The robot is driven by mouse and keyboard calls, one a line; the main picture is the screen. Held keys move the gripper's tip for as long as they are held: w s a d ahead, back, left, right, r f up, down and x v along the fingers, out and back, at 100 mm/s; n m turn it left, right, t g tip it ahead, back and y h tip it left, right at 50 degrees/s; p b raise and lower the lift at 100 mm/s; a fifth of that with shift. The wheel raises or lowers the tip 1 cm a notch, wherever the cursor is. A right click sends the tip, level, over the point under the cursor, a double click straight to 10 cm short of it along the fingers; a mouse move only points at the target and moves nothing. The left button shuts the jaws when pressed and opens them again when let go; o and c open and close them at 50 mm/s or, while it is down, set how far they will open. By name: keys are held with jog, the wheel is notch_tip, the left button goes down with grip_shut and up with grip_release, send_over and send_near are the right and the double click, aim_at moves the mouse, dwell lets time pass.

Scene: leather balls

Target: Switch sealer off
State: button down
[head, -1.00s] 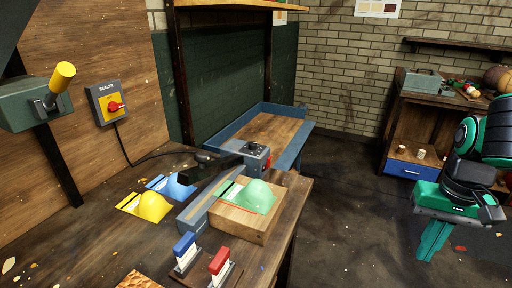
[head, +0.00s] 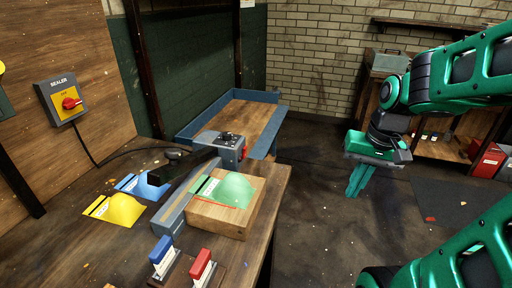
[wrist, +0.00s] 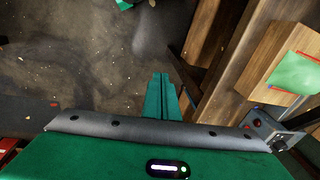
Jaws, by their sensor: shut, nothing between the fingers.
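The sealer switch is a grey box marked SEALER (head: 60,98) on the wooden wall panel at the left of the head view. It has a yellow plate and a red rotary knob (head: 70,103). A cable runs from it to the bench sealer (head: 176,198), a long grey-blue bar with a dark arm and a control box (head: 228,145). That box also shows in the wrist view (wrist: 262,125). My gripper (head: 357,180) points down over the floor, right of the bench and far from the switch. Its green fingers (wrist: 161,97) are together and empty.
A wooden block (head: 225,218) with a green pouch (head: 229,189) sits by the sealer. A blue-edged tray (head: 233,120) stands behind. Floor between bench and shelf is clear.

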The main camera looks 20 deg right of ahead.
aim_at(246, 151)
jog(key=w+a+r+t+y, duration=0.1)
jog(key=w+a+t+y, duration=0.1)
jog(key=w, duration=0.9)
jog(key=w+a+r+m+t+y, duration=0.1)
jog(key=w+a+y, duration=0.3)
jog(key=w, duration=0.7)
jog(key=shift+w+a+r+t+y, duration=0.15)
jog(key=shift+a+r+t+y, duration=0.25)
jog(key=shift+t+y, duration=0.35)
jog(key=shift+d, duration=0.1)
jog(key=x, duration=1)
jog(key=shift+w+a+r, duration=0.1)
jog(key=shift+w+a, duration=0.35)
jog(key=shift+a, duration=0.15)
jog(key=shift+w+a+r, duration=0.1)
jog(key=shift+w+a, duration=0.35)
jog(key=shift+a, duration=0.2)
jog(key=shift+w+a, duration=0.25)
jog(key=shift+a, duration=0.1)
jog(key=shift+d+r, duration=0.1)
